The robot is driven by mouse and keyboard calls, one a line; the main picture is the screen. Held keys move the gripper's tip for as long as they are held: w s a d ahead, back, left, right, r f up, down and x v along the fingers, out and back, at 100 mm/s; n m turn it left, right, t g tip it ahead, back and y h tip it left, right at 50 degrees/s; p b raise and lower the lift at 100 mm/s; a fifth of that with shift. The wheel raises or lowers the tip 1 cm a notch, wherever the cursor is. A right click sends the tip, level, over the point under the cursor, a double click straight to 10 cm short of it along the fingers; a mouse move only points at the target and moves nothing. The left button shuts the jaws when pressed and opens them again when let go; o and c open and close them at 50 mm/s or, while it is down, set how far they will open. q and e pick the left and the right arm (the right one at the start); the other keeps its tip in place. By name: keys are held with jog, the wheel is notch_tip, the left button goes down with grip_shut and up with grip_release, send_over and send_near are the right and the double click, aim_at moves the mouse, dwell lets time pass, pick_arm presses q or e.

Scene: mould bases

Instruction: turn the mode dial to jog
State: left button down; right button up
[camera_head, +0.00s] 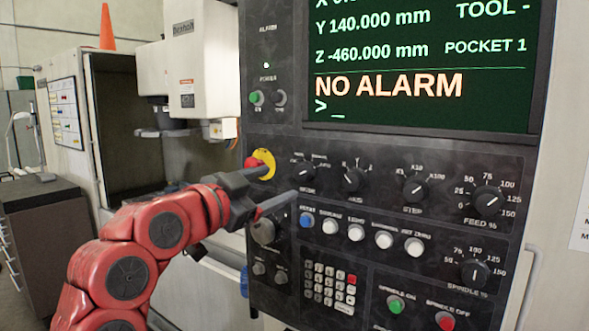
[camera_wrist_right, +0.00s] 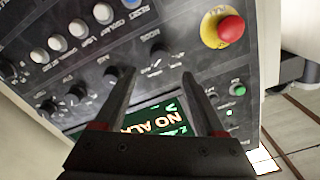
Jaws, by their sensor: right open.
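The mode dial (camera_head: 303,172) is a small black knob at the left end of the dial row on the dark control panel. Its labels are too small to read, so I cannot tell its setting. In the right wrist view the mode dial (camera_wrist_right: 160,56) sits beyond the fingertips, roughly in line with the gap between them. My right gripper (camera_head: 282,183) is open and empty, just left of the dial in the head view. The right gripper (camera_wrist_right: 158,76) shows two spread dark fingers, apart from the dial. My left gripper is not in view.
A red emergency stop on a yellow ring (camera_head: 263,163) is close to my right gripper. Other dials, such as the feed dial (camera_head: 487,202), lie right. A row of buttons, including a blue one (camera_head: 306,219), runs below. The screen (camera_head: 420,70) reads NO ALARM.

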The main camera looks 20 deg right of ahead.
aim_at(299, 175)
jog(key=p+x, duration=0.1)
jog(key=x, duration=0.6)
jog(key=shift+w+d+p, duration=0.15)
jog(key=shift+d+p, duration=0.05)
jog(key=shift+p, duration=0.1)
grip_shut()
